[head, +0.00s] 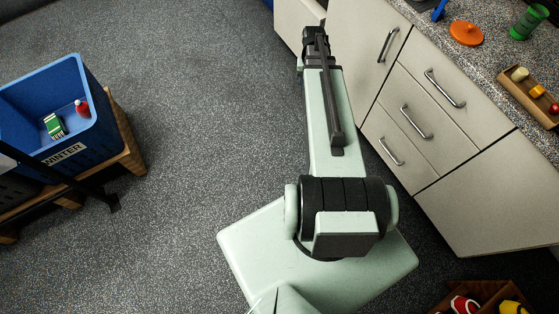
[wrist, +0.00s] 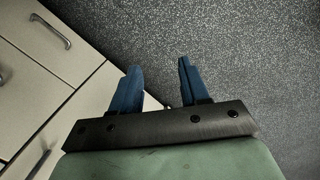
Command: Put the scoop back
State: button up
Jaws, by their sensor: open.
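My gripper (wrist: 160,66) shows in the wrist view with its two blue fingers apart and nothing between them. Beyond the fingers are grey floor and pale cabinet fronts. In the head view my arm reaches toward the top, beside the cabinets, and the fingers cannot be made out. I see no thing that is clearly the scoop. A small blue object (head: 438,12) lies on the counter (head: 485,62) at the top edge of the head view; it is cut off, and I cannot tell what it is.
The counter holds an orange lid-like piece (head: 466,33), a green container (head: 529,22) and a wooden tray (head: 512,86) of small pieces. Below are cabinets with handled drawers (head: 408,118). A blue crate (head: 85,140) labelled WINTER stands left. A brown box (head: 480,291) sits bottom right. Middle floor is clear.

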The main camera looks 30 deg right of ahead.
jog(key=s+a+f+n+g, duration=0.1)
jog(key=s+a+f+n, duration=0.1)
jog(key=s+a+f, duration=0.5)
jog(key=s+a+f+n+g, duration=0.1)
jog(key=s+a+f, duration=0.1)
jog(key=a+f, duration=0.6)
jog(key=s+a+f+n+g, duration=0.1)
jog(key=s+a+f, duration=0.2)
jog(key=s+a, duration=0.3)
jog(key=s+a+f+n+g, duration=0.2)
jog(key=s+a, duration=0.5)
jog(key=s, duration=0.5)
jog(key=shift+a+f+n+g, duration=0.25)
jog(key=shift+f+n+g, duration=0.05)
jog(key=shift+f, duration=0.25)
